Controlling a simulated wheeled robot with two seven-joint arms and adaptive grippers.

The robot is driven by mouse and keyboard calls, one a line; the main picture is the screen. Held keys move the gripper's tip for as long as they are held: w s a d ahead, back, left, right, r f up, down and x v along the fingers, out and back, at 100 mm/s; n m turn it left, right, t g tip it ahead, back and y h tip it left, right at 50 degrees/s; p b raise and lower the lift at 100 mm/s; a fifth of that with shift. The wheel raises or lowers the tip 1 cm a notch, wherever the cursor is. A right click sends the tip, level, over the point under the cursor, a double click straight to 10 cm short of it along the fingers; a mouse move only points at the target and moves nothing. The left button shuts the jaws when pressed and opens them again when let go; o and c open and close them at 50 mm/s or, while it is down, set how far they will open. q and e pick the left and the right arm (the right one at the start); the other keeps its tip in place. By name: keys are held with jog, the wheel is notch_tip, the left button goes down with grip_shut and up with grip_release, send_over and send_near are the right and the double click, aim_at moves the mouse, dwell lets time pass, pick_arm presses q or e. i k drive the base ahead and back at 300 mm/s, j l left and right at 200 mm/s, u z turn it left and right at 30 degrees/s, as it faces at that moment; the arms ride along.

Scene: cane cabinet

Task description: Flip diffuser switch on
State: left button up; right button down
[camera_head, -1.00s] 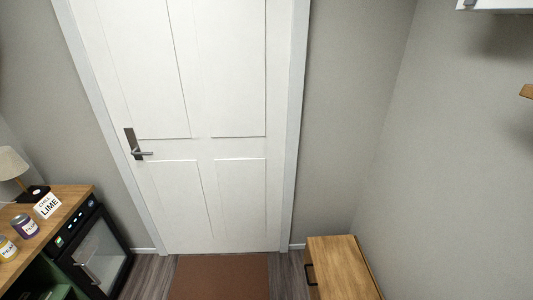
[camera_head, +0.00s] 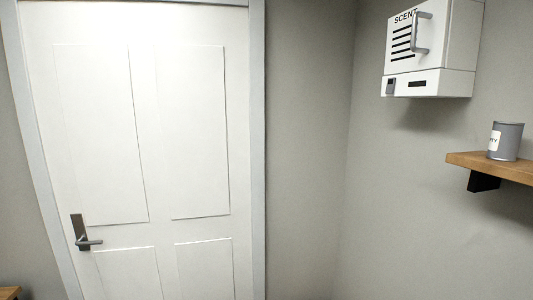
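The diffuser (camera_head: 428,48) is a white box fixed high on the right wall, with "SCENT" printed on its front, dark vent slots and a grey curved handle. A small grey switch (camera_head: 390,87) sits at the lower left of its front panel, beside a dark narrow slot. Whether the switch is on or off is too small to tell. Neither of my grippers is in view.
A wooden wall shelf (camera_head: 497,164) on a black bracket is below and right of the diffuser and bears a grey labelled can (camera_head: 505,141). A white door (camera_head: 140,140) with a metal lever handle (camera_head: 84,236) fills the left. The wall beneath the diffuser is clear.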

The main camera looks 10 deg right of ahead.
aim_at(391, 86)
jog(key=k+j+z, duration=0.1)
jog(key=z, duration=0.9)
jog(key=k+z, duration=0.15)
jog(key=z, duration=0.3)
